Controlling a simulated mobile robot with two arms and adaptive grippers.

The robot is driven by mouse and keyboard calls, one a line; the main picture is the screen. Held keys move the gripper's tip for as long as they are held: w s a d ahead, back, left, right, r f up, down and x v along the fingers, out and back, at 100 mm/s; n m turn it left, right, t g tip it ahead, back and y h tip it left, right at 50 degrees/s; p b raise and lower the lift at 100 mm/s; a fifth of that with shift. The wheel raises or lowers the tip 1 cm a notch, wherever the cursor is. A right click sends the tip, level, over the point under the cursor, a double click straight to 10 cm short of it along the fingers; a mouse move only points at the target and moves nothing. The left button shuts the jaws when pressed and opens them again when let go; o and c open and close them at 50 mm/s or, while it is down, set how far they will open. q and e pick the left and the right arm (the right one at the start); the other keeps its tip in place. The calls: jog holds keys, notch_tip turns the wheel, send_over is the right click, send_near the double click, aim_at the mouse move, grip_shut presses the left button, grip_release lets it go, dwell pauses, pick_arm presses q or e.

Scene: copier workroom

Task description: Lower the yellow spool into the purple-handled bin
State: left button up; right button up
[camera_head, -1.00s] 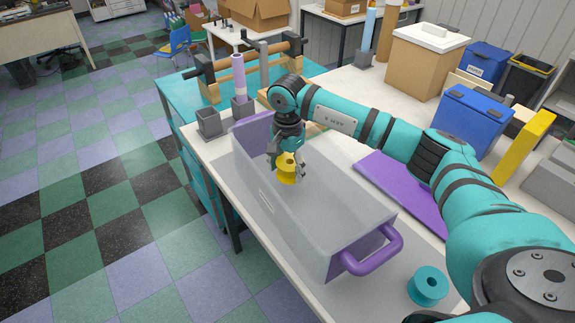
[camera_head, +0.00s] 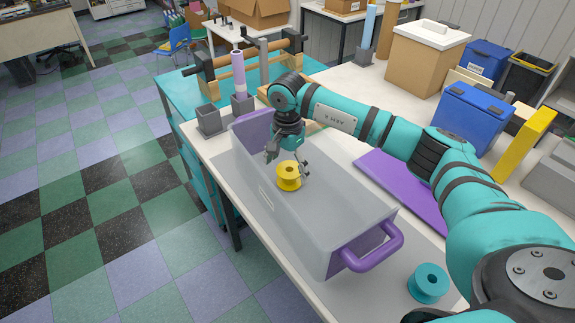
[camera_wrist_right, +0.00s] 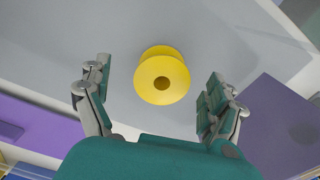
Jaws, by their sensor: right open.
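The yellow spool (camera_head: 288,176) is inside the grey bin (camera_head: 262,205), toward its far half, with its holed end facing up. The bin has a purple handle (camera_head: 374,252) at its near end and purple at its far end. My right gripper (camera_head: 288,161) is open over the spool, one finger on each side. In the right wrist view the spool (camera_wrist_right: 161,80) lies between the spread fingers, with a clear gap on both sides. Whether the spool rests flat on the bin floor is hard to tell. My left gripper is out of view.
A teal spool (camera_head: 428,283) stands on the table right of the bin. A purple panel (camera_head: 403,187) lies behind it, under my right arm. Grey holders (camera_head: 210,121) stand beyond the bin's far end. Blue bins (camera_head: 470,118) and a cardboard box (camera_head: 425,65) stand farther back.

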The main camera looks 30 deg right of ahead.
notch_tip(320, 180, up, 12)
dwell(0.6)
dwell(0.4)
